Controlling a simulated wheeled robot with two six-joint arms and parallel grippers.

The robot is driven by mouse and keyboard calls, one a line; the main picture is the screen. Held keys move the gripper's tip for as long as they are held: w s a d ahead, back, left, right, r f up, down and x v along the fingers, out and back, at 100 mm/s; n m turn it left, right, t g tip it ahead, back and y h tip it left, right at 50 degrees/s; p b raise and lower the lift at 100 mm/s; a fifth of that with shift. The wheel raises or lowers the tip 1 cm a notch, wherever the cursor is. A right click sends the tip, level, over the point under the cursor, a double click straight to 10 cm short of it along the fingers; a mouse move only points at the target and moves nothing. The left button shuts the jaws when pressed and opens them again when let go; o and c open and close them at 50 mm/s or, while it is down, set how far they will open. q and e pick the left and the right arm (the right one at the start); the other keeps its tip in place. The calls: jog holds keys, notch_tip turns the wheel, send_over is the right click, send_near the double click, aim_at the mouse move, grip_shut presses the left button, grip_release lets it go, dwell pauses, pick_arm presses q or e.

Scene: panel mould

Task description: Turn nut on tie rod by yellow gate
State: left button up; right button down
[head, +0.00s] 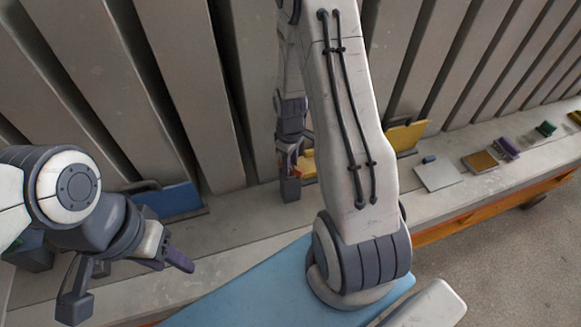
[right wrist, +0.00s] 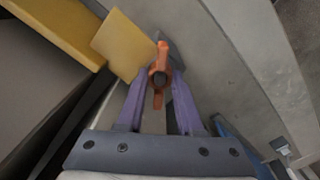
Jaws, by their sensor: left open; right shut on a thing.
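The orange nut (right wrist: 159,76), with two wings and a dark centre, sits between the purple fingers of my right gripper (right wrist: 158,80), which is shut on it. In the head view my right gripper (head: 291,168) is low by the panels, next to the yellow gate (head: 407,135), which my arm partly covers. A bit of orange shows at its fingers there. The yellow gate (right wrist: 58,28) is also at the upper left in the right wrist view. The tie rod is mostly hidden behind the nut. My left gripper (head: 128,278) is open and empty at the left.
A blue gate (head: 172,201) stands at the left along the grey panels (head: 190,90). On the ledge at right lie a light plate (head: 437,175), a brown-yellow block (head: 480,162), a purple piece (head: 506,148) and a green piece (head: 545,129).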

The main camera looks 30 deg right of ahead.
jog(key=shift+m, duration=1.8)
jog(key=shift+m, duration=1.7)
jog(key=m, duration=0.3)
jog(key=shift+p, duration=0.35)
jog(key=shift+c, duration=2.4)
grip_release()
